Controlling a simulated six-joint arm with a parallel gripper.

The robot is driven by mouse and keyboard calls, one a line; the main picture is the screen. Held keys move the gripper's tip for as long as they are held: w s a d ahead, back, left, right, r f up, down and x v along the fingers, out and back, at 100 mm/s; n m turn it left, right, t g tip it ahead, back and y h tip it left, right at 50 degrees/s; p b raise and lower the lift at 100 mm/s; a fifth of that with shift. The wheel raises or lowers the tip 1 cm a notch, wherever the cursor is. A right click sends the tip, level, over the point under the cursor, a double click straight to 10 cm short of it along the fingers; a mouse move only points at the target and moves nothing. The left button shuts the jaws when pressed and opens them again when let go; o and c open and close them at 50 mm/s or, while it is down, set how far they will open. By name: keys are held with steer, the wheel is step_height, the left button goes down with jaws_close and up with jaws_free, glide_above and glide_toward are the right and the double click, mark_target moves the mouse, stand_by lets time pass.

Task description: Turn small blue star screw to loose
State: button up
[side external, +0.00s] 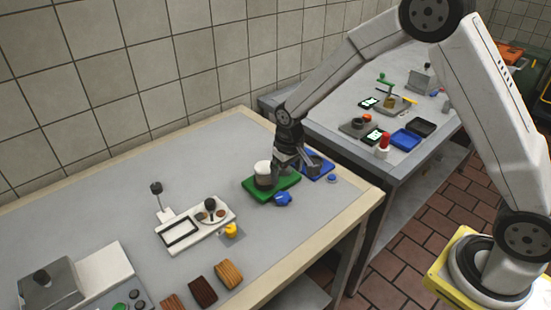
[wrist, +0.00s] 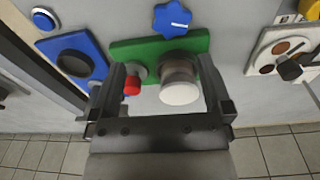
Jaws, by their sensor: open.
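The blue star screw (wrist: 172,18) is a lobed blue knob on the grey table, at the top of the wrist view. It touches or nearly touches the far edge of the green tray (wrist: 126,48). In the side view the blue star screw (side external: 283,199) lies just in front of the green tray (side external: 284,184). My gripper (side external: 291,165) is above the tray, away from the star screw. In the wrist view my gripper (wrist: 161,68) has its two fingers wide apart. A white-topped grey cylinder (wrist: 180,82) and a small red-capped part (wrist: 132,84) show between them.
A blue plate with a dark round recess (wrist: 73,64) lies beside the tray, with a small blue round button (wrist: 43,19) near it. A second table (side external: 420,150) stands behind right.

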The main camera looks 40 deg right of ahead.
mark_target(283, 196)
steer(key=shift+s+a+r+g, duration=0.1)
steer(key=shift+a+r+g, duration=0.3)
steer(key=shift+a, duration=0.3)
steer(key=shift+f, duration=0.15)
steer(key=shift+f, duration=3.8)
steer(key=c, duration=1.2)
steer(key=shift+d, duration=0.1)
steer(key=shift+n, duration=2.9)
